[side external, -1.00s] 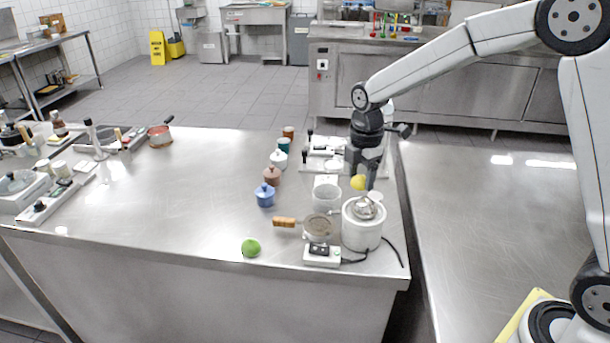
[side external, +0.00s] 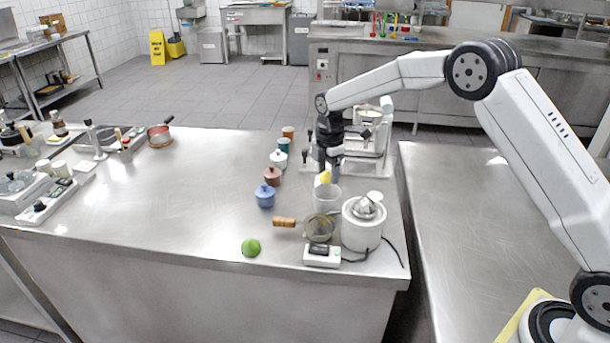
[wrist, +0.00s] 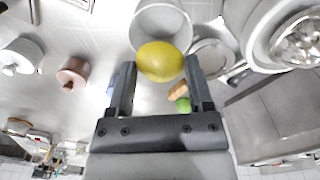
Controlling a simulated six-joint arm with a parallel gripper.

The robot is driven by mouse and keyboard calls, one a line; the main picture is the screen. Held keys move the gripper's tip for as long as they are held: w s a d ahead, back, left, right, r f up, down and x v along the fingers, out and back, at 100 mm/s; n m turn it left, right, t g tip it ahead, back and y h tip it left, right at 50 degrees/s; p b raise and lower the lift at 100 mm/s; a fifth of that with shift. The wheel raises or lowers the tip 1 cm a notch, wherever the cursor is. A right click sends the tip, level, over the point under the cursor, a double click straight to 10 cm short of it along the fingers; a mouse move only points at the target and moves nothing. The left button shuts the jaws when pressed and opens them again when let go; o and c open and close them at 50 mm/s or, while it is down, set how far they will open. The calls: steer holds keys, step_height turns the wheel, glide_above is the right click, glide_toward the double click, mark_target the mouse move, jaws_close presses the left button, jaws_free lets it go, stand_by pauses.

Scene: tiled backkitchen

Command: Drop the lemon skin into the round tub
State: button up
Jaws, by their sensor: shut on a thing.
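The yellow lemon skin (side external: 325,177) is held between the fingertips of my gripper (side external: 327,172). In the wrist view the lemon skin (wrist: 163,61) sits between the two dark fingers of my gripper (wrist: 160,75), with its rounded side showing. The round tub (side external: 327,198) is a pale, translucent cylinder on the steel counter, left of the white juicer. The lemon skin hangs above the tub's rim, toward its back side. In the wrist view the tub (wrist: 150,22) shows just beyond the lemon skin, partly hidden by it.
The white juicer (side external: 362,226) with a metal cone stands right of the tub. A wooden-handled strainer (side external: 318,229) and a switch box (side external: 321,255) are in front. Several lidded pots, including a blue one (side external: 265,195), line the left. A green lime (side external: 251,247) lies near the front edge.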

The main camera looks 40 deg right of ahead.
steer(key=shift+f, duration=0.15)
steer(key=shift+f, duration=0.85)
steer(key=o, duration=1)
steer(key=shift+o, duration=0.2)
steer(key=shift+r, duration=0.1)
steer(key=shift+r, duration=1.95)
steer(key=shift+s, duration=0.15)
